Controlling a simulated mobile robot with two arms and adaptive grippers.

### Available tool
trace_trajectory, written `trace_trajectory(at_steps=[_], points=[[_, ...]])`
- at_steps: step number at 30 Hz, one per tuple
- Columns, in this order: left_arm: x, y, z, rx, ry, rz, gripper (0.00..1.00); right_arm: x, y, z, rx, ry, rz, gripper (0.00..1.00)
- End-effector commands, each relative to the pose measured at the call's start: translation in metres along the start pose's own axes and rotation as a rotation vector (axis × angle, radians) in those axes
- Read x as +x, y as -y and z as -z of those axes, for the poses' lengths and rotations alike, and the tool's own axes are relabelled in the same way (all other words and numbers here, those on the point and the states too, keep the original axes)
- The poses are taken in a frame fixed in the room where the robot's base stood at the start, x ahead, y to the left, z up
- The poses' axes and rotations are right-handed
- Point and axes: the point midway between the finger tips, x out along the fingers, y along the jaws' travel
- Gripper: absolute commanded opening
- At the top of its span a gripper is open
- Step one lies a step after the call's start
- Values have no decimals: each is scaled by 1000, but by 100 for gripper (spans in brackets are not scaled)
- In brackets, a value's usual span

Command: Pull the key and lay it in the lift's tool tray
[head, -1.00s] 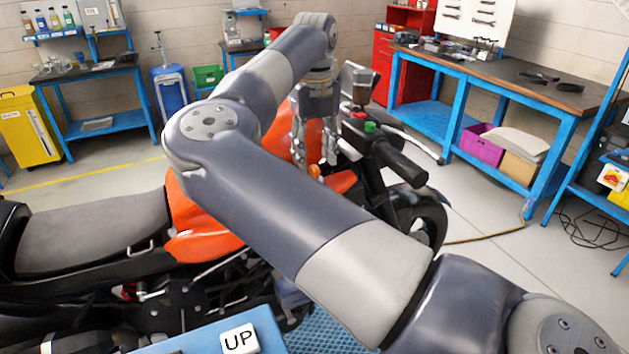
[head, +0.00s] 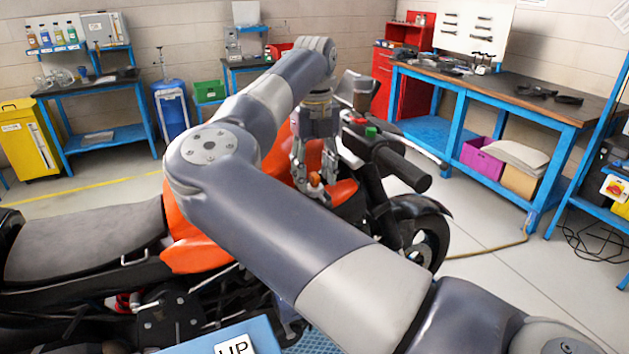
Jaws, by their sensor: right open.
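A small orange piece, which looks like the key's head (head: 315,180), shows at the front of the orange motorcycle (head: 205,250), by the handlebar. My right gripper (head: 316,176) points down over it. Its fingers are open, one on each side of the orange piece; I cannot tell whether they touch it. The key's lower part is hidden. My right arm crosses in front of the motorcycle and hides part of the tank. I cannot make out the tool tray. My left gripper is not in view.
The black handlebar grip (head: 402,170) with green and red buttons is close to the right of my gripper. A blue panel (head: 200,345) marked UP is at the bottom edge.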

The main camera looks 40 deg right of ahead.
Motion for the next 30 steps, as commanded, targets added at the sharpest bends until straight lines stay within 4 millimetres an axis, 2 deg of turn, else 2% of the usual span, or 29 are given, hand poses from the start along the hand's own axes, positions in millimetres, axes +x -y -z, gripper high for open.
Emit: trace_trajectory(at_steps=[28, 29, 30], points=[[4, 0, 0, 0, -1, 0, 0, 0, 0, 0, 1, 0, 0, 45], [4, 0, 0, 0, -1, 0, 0, 0, 0, 0, 0, 0, 0, 40], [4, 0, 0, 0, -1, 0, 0, 0, 0, 0, 1, 0, 0, 31]])
